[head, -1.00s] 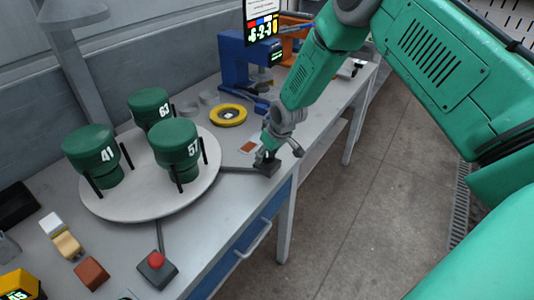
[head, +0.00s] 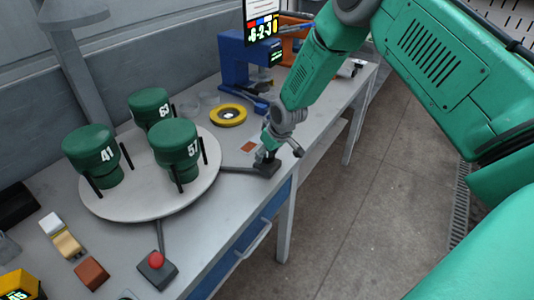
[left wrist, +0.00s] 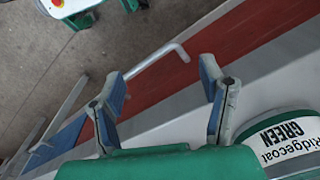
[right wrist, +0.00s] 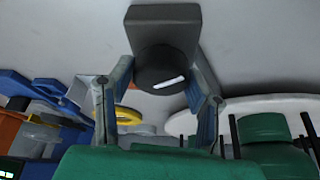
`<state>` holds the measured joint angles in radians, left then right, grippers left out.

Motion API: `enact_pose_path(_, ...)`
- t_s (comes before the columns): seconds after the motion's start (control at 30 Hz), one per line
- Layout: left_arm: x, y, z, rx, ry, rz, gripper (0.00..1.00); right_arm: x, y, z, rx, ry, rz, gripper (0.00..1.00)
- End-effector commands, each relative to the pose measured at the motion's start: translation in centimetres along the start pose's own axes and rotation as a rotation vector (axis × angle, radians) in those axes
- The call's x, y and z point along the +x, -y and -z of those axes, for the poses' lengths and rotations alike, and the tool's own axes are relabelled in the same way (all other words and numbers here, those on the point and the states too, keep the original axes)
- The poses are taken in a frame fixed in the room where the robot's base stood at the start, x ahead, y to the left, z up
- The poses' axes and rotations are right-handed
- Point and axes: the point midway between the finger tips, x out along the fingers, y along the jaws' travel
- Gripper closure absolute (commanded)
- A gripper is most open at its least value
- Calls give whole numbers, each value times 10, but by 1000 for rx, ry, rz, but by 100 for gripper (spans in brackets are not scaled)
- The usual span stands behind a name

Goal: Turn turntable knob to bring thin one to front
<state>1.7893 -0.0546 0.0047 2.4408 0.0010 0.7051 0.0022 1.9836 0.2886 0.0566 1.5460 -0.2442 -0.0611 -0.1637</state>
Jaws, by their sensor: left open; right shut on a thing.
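A pale round turntable (head: 140,207) carries three green cylinders, each between dark upright pegs: 41 (head: 91,145), 63 (head: 149,104) and 57 (head: 176,143). Cylinder 57 stands nearest the table's front edge; which one is thinnest I cannot tell. A dark knob (right wrist: 163,67) with a white mark sits on a dark block (head: 270,170) right of the turntable. My right gripper (head: 266,158) is shut on the knob, its fingers (right wrist: 160,100) on either side. My left gripper (left wrist: 165,90) is open and empty in the left wrist view, and outside the head view.
A red button (head: 157,259) on a dark box stands in front of the turntable. A yellow ring (head: 228,115) and a blue press (head: 243,68) are behind the knob. Brown and yellow blocks (head: 92,273) lie at front left. A Ridgecoat Green can (left wrist: 280,142) is near my left gripper.

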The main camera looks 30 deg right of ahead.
Motion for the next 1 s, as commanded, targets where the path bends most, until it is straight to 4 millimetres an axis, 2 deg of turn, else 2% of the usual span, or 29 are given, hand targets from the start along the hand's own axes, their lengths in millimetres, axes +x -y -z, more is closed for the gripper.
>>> enact_pose_path(0.13, 0, 0, 0, 0, 0, 0, 36, 1, 0, -1, 0, 1, 0, 84)
enact_pose_path(0.17, 0, 0, 0, 0, 0, 0, 36, 1, 0, -1, 0, 1, 0, 45)
enact_pose_path(0.2, 0, 0, 0, 0, 0, 0, 36, 1, 0, -1, 0, 1, 0, 36)
enact_pose_path(0.5, 0, 0, 0, 0, -1, 0, 36, -2, 0, -1, 0, -1, 0, 36)
enact_pose_path(0.63, -1, 0, -3, 0, -3, 0, 36, -11, 0, 0, 0, -3, -1, 36)
enact_pose_path(1.0, -1, 0, -3, 0, -3, 0, 36, -84, -1, 1, 0, -2, 1, 36)
